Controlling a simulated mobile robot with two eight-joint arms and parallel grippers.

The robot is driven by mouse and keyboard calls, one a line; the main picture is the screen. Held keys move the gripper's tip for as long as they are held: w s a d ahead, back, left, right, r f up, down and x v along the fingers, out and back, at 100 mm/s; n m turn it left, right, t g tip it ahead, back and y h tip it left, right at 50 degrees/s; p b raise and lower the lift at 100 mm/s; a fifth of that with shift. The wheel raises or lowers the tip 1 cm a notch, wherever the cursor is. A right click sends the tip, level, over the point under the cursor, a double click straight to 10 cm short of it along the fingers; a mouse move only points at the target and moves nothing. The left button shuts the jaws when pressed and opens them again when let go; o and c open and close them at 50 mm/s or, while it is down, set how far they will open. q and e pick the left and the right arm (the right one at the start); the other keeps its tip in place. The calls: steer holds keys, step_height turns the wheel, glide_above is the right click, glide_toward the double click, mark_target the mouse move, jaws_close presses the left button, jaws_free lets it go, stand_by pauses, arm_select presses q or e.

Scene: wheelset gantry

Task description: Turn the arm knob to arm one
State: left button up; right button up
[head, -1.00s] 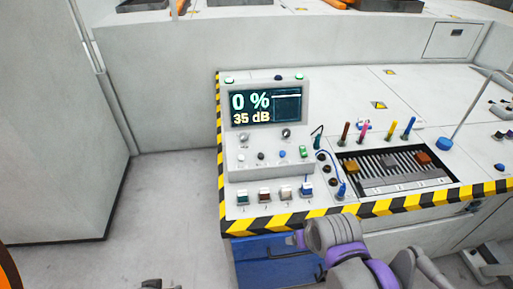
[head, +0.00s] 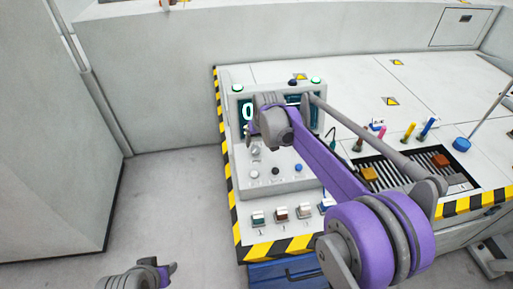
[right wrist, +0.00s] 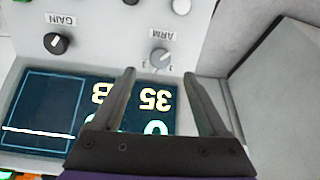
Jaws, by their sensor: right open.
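The arm knob (right wrist: 160,57) is a small grey knob under an upside-down "ARM" label in the right wrist view. It lies just beyond and between my right fingertips (right wrist: 158,78), with a gap left; its pointer direction is hard to read. In the head view my right gripper (head: 257,136) is over the left part of the console, hiding much of the screen. The grey knob (head: 255,151) shows just below it. My right gripper is open and empty. My left gripper (head: 150,275) is at the bottom left, away from the console; its jaws are unclear.
The black gain knob (right wrist: 57,43) sits beside the arm knob. The screen (right wrist: 42,112) shows "35" upside down. Buttons such as the black one (head: 276,171) and coloured switches (head: 281,213) are on the console. Bare floor (head: 180,200) lies left of the striped edge.

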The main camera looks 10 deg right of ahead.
mark_target(256, 149)
steer(key=x, duration=0.7)
steer(key=shift+w+f, duration=0.15)
steer(key=shift+w, duration=0.05)
jaws_close()
